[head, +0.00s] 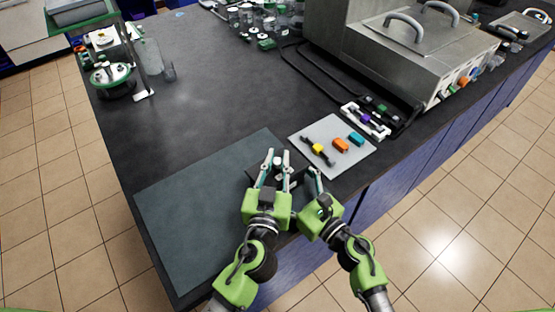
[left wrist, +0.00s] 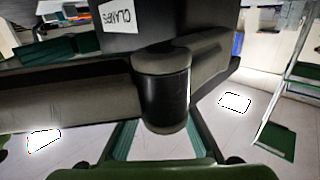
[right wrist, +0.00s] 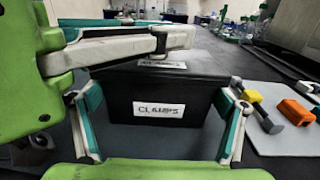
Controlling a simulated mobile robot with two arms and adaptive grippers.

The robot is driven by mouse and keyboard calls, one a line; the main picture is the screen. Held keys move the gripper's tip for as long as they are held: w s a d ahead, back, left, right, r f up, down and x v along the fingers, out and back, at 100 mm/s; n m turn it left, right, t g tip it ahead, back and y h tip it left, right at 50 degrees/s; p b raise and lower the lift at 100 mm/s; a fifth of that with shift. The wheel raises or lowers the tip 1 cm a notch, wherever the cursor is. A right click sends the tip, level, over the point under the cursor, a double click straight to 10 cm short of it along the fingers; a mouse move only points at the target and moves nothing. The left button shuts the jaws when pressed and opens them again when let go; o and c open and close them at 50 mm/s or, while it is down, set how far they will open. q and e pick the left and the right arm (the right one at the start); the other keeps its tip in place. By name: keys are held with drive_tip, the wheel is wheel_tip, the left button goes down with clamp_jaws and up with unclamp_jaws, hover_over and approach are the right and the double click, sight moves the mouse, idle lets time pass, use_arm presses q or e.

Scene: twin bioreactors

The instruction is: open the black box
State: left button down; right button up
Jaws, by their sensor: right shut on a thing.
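The black box (right wrist: 145,135) with a white CLAMPS label on its front stands at the front edge of the dark bench. A second label lies on its closed top. In the head view the box (head: 292,177) is mostly hidden by my grippers. My right gripper (right wrist: 163,105) is shut on the box, one finger against each side. My left gripper (head: 278,157) is over the box, its two fingers apart, with no held object visible. One of its fingers crosses close above the lid in the right wrist view. In the left wrist view a dark rounded part blocks the middle.
A light grey mat (head: 327,130) with a yellow-and-black clamp (head: 318,149), an orange block (head: 341,145) and a teal block (head: 356,139) lies right of the box. A dark mat (head: 200,215) lies left, empty. A metal bath (head: 420,50) stands at back right.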

sight(277, 161)
use_arm(q)
drive_tip(key=shift+r, duration=0.1)
idle(0.5)
drive_tip(key=shift+r, duration=1)
drive_tip(key=shift+r, duration=0.1)
drive_tip(key=shift+r, duration=1.95)
use_arm(e)
drive_tip(key=o, duration=1.4)
